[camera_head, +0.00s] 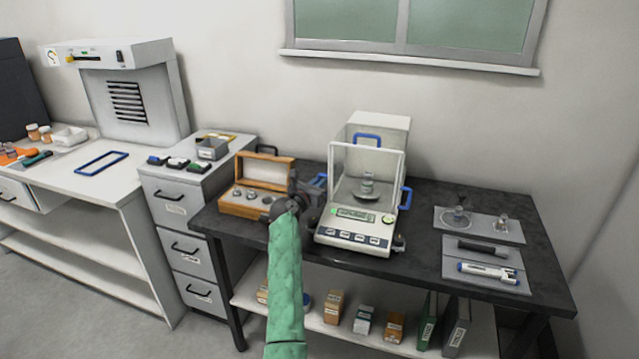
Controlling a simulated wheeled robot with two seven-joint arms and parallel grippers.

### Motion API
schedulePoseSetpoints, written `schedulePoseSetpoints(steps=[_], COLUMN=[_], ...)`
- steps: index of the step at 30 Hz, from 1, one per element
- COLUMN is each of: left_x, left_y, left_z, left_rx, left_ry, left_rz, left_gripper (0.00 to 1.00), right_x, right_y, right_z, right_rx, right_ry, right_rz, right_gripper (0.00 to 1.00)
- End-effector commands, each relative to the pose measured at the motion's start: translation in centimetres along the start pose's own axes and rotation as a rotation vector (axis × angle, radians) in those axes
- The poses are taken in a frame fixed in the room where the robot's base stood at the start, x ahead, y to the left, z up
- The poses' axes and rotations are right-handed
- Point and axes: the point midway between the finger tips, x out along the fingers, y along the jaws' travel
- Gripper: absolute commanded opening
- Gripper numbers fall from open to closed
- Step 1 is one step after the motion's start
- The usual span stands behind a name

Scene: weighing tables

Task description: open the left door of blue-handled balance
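The blue-handled balance (355,222) stands on the dark table, with a glass draft shield, a lit display and a small metal weight (367,186) on its pan. Blue handles show at its back or top (367,139), on its right side (405,198) and on its left side (319,181). I cannot tell whether the left door is shut. My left gripper (305,190) is at the balance's left side, close to the left handle, and partly hides it. Its fingers are small and dark, so their opening is unclear. My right gripper is out of view.
A wooden weight box (243,207) with its lid up sits just left of my gripper. Grey trays (470,230) with small tools lie on the right of the dark table (420,262). A drawer cabinet (180,216) and a white bench (75,185) stand left.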

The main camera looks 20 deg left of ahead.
Motion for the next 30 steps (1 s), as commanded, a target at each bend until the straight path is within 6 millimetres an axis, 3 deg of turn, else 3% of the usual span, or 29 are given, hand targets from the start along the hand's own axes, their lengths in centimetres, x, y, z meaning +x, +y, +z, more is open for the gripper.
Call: schedulePoseSetpoints(steps=[8,19,30], left_x=[0.3,4.6,4.9], left_y=[0.1,0.9,1.0], left_z=[0.0,0.1,0.1], left_rx=[0.000,0.000,0.000], left_ry=[0.000,-0.001,-0.001], left_rz=[0.000,0.001,0.000], left_gripper=[0.00,0.00,0.00], right_x=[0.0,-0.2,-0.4], right_y=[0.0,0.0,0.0], right_z=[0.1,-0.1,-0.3], right_rx=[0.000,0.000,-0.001], right_ry=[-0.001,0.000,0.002], right_rz=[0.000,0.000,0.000], right_gripper=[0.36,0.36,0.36])
